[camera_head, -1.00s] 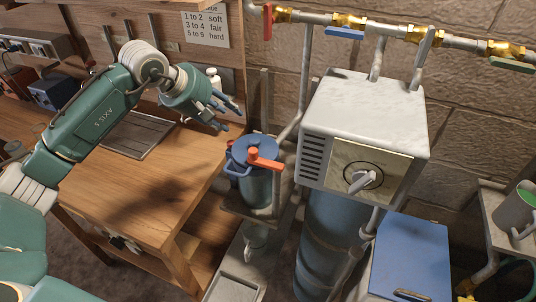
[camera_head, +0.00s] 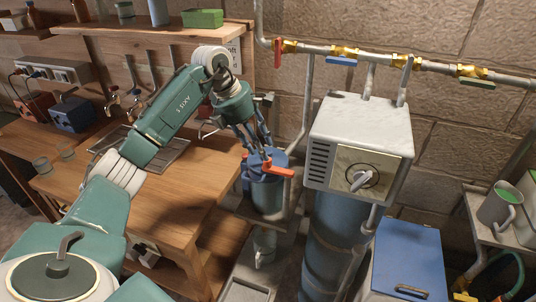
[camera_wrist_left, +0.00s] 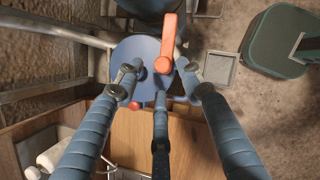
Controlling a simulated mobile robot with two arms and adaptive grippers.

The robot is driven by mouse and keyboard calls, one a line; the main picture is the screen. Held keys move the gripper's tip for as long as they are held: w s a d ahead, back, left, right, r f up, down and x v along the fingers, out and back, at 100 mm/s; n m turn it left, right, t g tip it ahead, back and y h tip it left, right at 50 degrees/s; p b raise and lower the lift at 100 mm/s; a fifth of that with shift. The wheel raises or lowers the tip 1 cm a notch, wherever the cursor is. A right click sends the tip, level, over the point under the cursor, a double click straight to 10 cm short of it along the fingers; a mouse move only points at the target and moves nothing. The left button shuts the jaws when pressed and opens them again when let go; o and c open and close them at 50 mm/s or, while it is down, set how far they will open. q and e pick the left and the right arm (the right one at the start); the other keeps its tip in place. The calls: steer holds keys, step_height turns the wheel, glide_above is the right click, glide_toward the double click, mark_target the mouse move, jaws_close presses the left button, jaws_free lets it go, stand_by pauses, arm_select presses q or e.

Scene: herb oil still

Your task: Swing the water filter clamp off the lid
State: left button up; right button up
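The water filter (camera_head: 266,196) is a blue canister with a blue lid, standing between the wooden bench and the boiler. Its orange-red clamp (camera_head: 280,171) lies across the lid and points to the right in the head view. In the left wrist view the clamp (camera_wrist_left: 167,42) runs over the blue lid (camera_wrist_left: 135,52) and past its edge. My left gripper (camera_head: 256,152) points down right at the lid, its blue-grey fingers spread. In the left wrist view the gripper (camera_wrist_left: 161,85) has fingers on both sides of the clamp's near end; contact cannot be told. My right gripper is not in view.
A white box with a grey dial (camera_head: 361,181) stands right of the filter, over a large blue cylinder (camera_head: 335,235). A pipe with coloured valve levers (camera_head: 341,61) runs along the wall. The wooden bench (camera_head: 190,195) is left; a blue lidded box (camera_head: 405,260) is front right.

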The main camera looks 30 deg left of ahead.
mark_target(278, 167)
arm_select(q)
steer(key=p+x, duration=0.1)
steer(key=x, duration=0.3)
steer(key=shift+s+d+f, duration=0.15)
steer(key=shift+f, duration=0.05)
steer(key=c, duration=0.5)
jaws_close()
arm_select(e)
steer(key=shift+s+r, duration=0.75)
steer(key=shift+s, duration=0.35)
